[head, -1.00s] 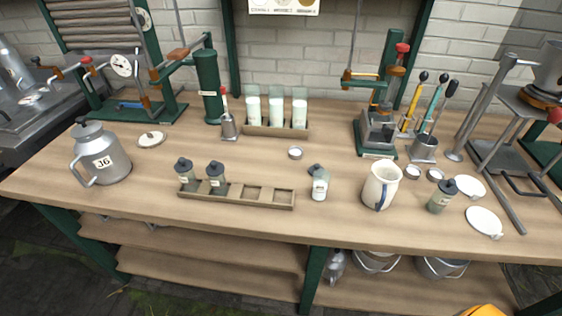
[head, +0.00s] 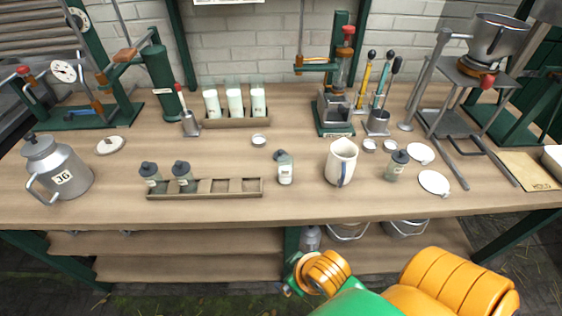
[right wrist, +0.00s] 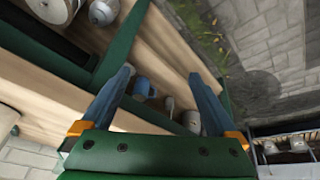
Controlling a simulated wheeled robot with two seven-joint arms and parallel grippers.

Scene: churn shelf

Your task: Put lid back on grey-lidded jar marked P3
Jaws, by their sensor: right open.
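A small pale jar (head: 285,172) with a label stands upright near the middle of the bench. A dark grey lid (head: 280,155) shows at its back left; I cannot tell whether it rests on the rim or lies behind. The lettering is too small to read. Other grey-lidded jars are a greenish one (head: 396,166) at the right and two in the wooden rack (head: 222,188). My right gripper is low in front of the bench in the head view, its fingers mostly hidden. In the right wrist view it (right wrist: 160,74) is open and empty. My left gripper is out of view.
A cream jug (head: 341,162) stands right of the pale jar. Small metal dishes (head: 259,140), white discs (head: 434,182) and a large can marked 36 (head: 60,172) are also on the bench. The lower shelf (head: 190,268) holds metal pots. Bare wood lies in front of the jar.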

